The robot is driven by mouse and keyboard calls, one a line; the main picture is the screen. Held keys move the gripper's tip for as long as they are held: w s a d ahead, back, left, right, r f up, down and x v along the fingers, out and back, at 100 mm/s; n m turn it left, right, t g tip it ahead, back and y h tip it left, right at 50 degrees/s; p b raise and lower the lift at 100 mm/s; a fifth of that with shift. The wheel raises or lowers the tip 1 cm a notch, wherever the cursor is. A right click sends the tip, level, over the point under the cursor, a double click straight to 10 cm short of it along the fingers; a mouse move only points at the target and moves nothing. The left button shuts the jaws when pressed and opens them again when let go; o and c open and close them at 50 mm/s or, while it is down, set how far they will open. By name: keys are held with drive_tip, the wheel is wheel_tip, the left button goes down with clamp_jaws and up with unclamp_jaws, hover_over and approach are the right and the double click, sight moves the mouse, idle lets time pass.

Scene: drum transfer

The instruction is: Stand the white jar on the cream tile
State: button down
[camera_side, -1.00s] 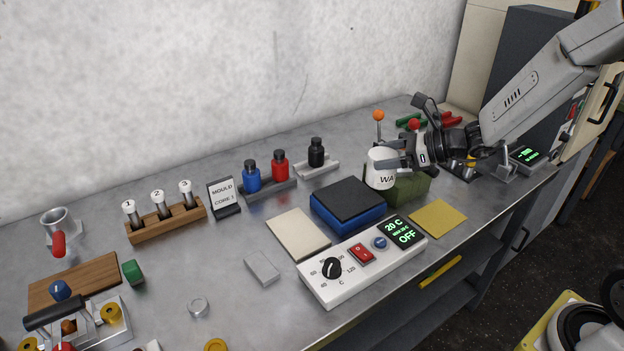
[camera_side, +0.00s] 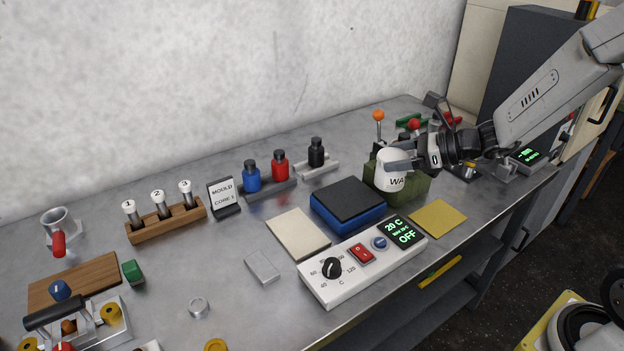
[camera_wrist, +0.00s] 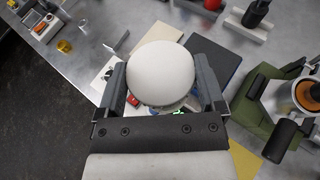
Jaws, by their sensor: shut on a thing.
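The white jar (camera_side: 391,181), with "WA" legible on its side, is upright between the fingers of my gripper (camera_side: 398,165). In the wrist view its rounded white top (camera_wrist: 160,70) fills the space between the two fingers of my gripper (camera_wrist: 161,90). The gripper is shut on it. The jar appears raised, in front of the olive green device; its exact height is unclear. The cream tile (camera_side: 298,234) lies flat and bare on the bench, left of the blue block. In the wrist view the cream tile (camera_wrist: 163,32) shows beyond the jar, partly hidden by it.
The olive green device (camera_side: 412,186) has an orange-knobbed lever. A yellow tile (camera_side: 438,217) lies at right. Coloured bottles (camera_side: 280,166) stand behind the cream tile.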

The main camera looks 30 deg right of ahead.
drive_tip(key=a+f+n+y, duration=0.1)
drive_tip(key=a+f, duration=0.2)
drive_tip(key=a, duration=0.8)
drive_tip(key=shift+s+a+f+g, duration=0.2)
drive_tip(key=shift+a+f+g, duration=0.15)
drive_tip(key=shift+g, duration=0.05)
hover_over(301, 231)
wheel_tip(301, 231, down, 9)
drive_tip(key=shift+s+f, duration=0.15)
drive_tip(key=shift+s, duration=0.2)
drive_tip(key=shift+w+f, duration=0.15)
drive_tip(key=shift+f, duration=0.75)
drive_tip(key=shift+w+f, duration=0.1)
drive_tip(key=shift+f, duration=0.8)
